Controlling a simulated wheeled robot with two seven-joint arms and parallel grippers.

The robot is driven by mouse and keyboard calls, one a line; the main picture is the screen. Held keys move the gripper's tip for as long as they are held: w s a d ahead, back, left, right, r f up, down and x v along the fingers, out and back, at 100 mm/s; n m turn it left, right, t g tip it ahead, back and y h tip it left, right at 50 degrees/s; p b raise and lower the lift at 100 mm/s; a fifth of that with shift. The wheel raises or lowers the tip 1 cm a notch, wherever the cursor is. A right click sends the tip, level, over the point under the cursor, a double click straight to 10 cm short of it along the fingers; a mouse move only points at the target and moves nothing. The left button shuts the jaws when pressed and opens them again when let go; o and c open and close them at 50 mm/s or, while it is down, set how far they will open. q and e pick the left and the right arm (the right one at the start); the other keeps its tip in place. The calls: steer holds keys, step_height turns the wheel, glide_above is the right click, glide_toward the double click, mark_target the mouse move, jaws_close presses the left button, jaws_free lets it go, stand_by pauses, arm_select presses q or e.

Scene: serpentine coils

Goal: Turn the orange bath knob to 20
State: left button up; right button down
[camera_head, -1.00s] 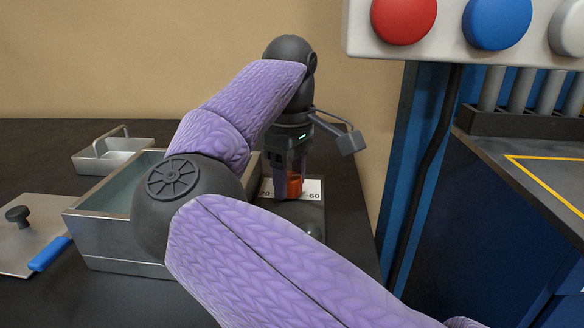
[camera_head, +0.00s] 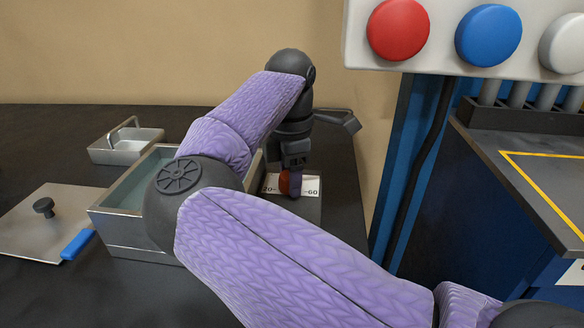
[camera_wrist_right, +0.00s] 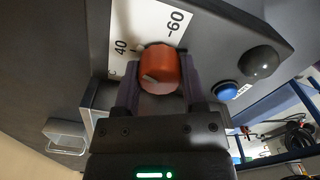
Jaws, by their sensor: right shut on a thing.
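The orange bath knob (camera_head: 284,184) stands on the control box beside the metal bath, in front of a white scale plate (camera_head: 309,184) where 20 and 60 can be read. My right gripper (camera_head: 291,184) points down and is shut on the knob; one finger partly hides it in the head view. The right wrist view shows the knob (camera_wrist_right: 160,66) between the two fingers (camera_wrist_right: 158,84), with a pale mark on its face toward the lower left. There the scale (camera_wrist_right: 146,27) shows 40 and 60; its 20 is not visible. My left gripper is not in view.
The open metal bath (camera_head: 125,230) is left of the knob, partly behind my right arm. The wrist view shows a blue button (camera_wrist_right: 226,91) and a dark round knob (camera_wrist_right: 259,61).

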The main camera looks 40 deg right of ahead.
steer(key=n+p, duration=0.1)
steer(key=n, duration=0.2)
steer(key=shift+r+n, duration=0.1)
steer(key=shift+n, duration=0.3)
steer(key=n+p, duration=0.2)
steer(key=n, duration=0.2)
steer(key=shift+n, duration=0.3)
steer(key=n+p, duration=0.1)
steer(key=n, duration=0.1)
steer(key=shift+n+p, duration=0.3)
steer(key=n+p, duration=0.1)
steer(key=n, duration=0.2)
steer(key=shift+n+p, duration=0.3)
steer(key=shift+p, duration=0.05)
steer(key=n+p, duration=0.1)
steer(key=n, duration=0.1)
steer(key=shift+n, duration=0.4)
steer(key=shift+n+p, duration=0.75)
steer(key=shift+n, duration=0.35)
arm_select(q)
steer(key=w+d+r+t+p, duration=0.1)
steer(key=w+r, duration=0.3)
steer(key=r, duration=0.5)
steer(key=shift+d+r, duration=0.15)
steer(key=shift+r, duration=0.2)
arm_select(e)
steer(key=shift+n, duration=1.2)
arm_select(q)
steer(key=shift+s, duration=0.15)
